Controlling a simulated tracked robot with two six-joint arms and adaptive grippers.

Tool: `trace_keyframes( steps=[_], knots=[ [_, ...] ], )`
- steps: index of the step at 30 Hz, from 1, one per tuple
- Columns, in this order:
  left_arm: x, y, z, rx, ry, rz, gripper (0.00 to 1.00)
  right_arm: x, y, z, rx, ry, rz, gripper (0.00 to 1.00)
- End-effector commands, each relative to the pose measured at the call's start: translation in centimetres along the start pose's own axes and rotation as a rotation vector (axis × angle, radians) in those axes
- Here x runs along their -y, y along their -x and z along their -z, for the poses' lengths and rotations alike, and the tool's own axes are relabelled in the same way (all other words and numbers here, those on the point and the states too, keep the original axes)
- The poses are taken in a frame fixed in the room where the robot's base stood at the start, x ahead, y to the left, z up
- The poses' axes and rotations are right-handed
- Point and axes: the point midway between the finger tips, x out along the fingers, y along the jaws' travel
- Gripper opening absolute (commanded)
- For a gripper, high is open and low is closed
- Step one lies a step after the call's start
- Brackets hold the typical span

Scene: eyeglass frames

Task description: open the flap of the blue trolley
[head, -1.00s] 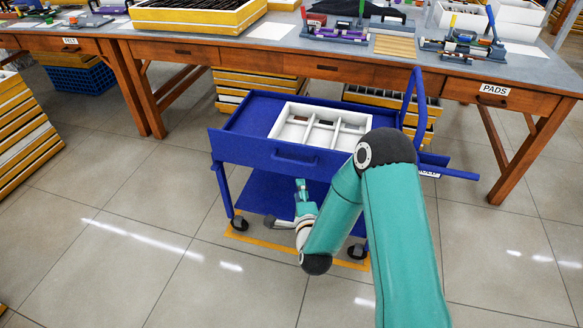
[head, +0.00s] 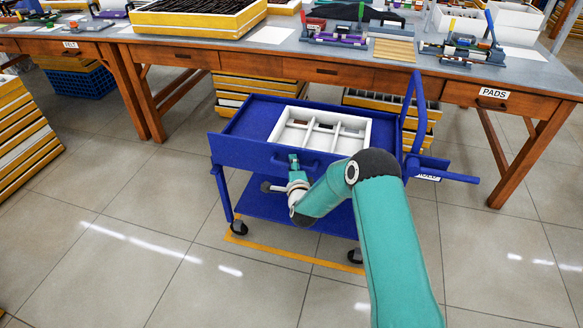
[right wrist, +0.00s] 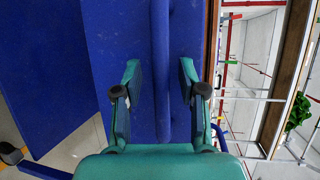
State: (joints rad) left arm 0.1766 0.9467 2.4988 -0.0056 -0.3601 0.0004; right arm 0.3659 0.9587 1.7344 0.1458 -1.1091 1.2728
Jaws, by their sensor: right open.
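The blue trolley (head: 228,180) stands in front of the workbench, with its front flap (head: 240,155) upright and closed. A blue bar handle (head: 313,166) is fixed across the flap's outer face. My right gripper (head: 292,163) is at the handle, in front of the flap. In the right wrist view, my right gripper (right wrist: 158,76) is open, with one finger on each side of the handle (right wrist: 162,45). The fingers appear apart from the bar. The flap (right wrist: 118,50) fills the middle behind it. My left gripper is not in view.
A white divided tray (head: 320,128) sits in the trolley top. A blue push handle (head: 411,110) rises at the trolley's right. The workbench (head: 330,73) stands close behind. The tiled floor (head: 160,230) in front and at left is clear.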

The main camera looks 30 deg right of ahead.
Motion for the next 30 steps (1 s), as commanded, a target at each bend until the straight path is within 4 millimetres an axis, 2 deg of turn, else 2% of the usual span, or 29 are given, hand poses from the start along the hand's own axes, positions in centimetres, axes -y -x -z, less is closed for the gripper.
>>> trace_keyframes(
  steps=[8, 15, 23, 24, 30],
  knots=[
    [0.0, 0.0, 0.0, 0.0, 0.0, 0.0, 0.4, -0.03, -0.07, -0.03, 0.001, 0.0, -0.001, 0.39],
    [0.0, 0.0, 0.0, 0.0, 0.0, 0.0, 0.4, -0.05, -0.05, -0.07, 0.001, 0.0, -0.001, 0.0],
    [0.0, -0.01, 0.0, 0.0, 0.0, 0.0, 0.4, -0.16, -0.03, -0.1, 0.002, 0.001, -0.004, 0.0],
    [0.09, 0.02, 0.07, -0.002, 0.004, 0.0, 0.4, -0.31, 0.33, -0.87, 0.005, 0.001, -0.005, 0.0],
    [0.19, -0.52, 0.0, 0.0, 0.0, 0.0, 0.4, -0.51, 0.05, -0.68, 0.01, 0.005, 0.003, 0.0]
  ],
)
